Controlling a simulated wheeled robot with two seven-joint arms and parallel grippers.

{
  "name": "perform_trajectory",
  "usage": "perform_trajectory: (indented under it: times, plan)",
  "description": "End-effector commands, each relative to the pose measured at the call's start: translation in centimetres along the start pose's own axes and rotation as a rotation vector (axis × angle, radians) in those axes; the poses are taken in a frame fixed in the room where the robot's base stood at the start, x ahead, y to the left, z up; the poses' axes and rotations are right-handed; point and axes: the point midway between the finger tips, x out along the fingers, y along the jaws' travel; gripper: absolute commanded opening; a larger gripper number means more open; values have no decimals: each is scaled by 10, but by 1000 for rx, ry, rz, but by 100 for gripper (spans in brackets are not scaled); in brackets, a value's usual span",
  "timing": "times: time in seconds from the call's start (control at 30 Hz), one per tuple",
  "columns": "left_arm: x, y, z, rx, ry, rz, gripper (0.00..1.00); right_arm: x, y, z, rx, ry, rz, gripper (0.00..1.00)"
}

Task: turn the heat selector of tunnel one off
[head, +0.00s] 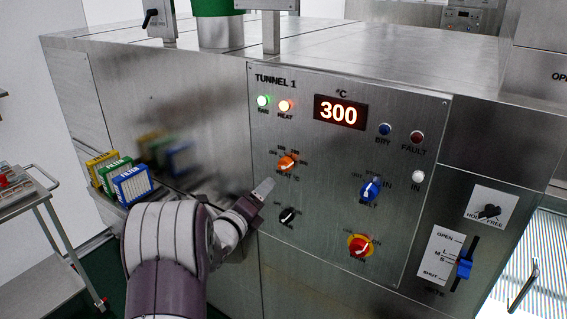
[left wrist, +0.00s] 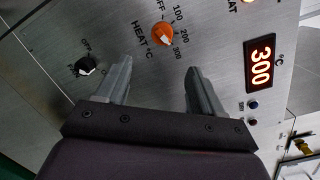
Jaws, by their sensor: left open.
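The heat selector of tunnel one is an orange knob (head: 287,162) with a pale pointer, on the steel TUNNEL 1 panel (head: 330,190). In the left wrist view the orange knob (left wrist: 163,34) sits ahead of and between my finger tips, with its pointer toward the lower right, near a 300 mark. My right gripper is out of view.
A black knob (head: 289,216) is below the heat knob. A blue BELT knob (head: 370,190) and a red-yellow switch (head: 360,246) are to the right. Filter boxes (head: 131,184) stand at left beside a cart (head: 45,215).

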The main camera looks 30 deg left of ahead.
Motion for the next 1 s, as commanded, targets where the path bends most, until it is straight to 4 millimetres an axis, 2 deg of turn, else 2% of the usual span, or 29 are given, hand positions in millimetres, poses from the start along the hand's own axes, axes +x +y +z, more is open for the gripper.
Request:
perform_trajectory:
  times: [0.17,0.4,0.53,0.7,0.97,1.0]
  plan:
    - [22,-4,2,33,1,-1,68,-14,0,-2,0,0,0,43]
    - [85,-5,2,29,1,1,68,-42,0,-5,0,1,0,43]
    - [109,-4,2,30,0,1,68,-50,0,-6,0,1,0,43]
    - [124,-1,1,28,-1,2,68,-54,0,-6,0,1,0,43]
    - [126,0,0,28,-2,2,68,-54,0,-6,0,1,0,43]
    - [126,0,0,28,-2,2,64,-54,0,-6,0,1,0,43]
